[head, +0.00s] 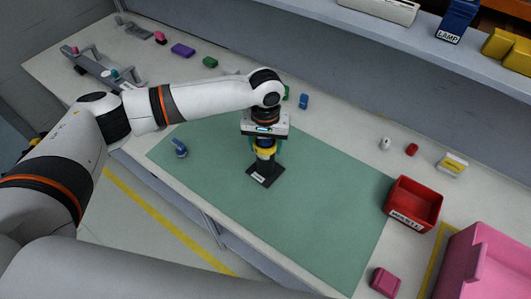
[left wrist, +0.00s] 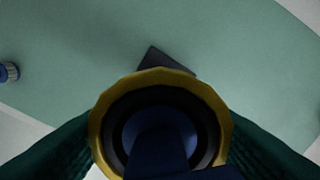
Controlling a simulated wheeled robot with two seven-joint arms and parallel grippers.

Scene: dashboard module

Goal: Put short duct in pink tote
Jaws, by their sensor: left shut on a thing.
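My left gripper (head: 266,150) is shut on a dark, tube-like piece with a yellow ring (head: 265,153), over the green mat. In the left wrist view the yellow ring (left wrist: 102,112) sits between the two dark green fingers, around a dark round opening with blue inside. Below it on the mat is a black square base (head: 265,174) with a small label; I cannot tell whether the held piece touches it. I cannot tell for sure which thing is the short duct. The pink tote (head: 483,265) is at the lower right, partly cut off. My right gripper is not in view.
A red labelled bin (head: 413,203) stands at the mat's right edge, near the pink tote. A pink block (head: 385,282) lies at the front. A blue piece (head: 180,148) is on the mat's left. Small coloured parts line the back. The mat's right half is clear.

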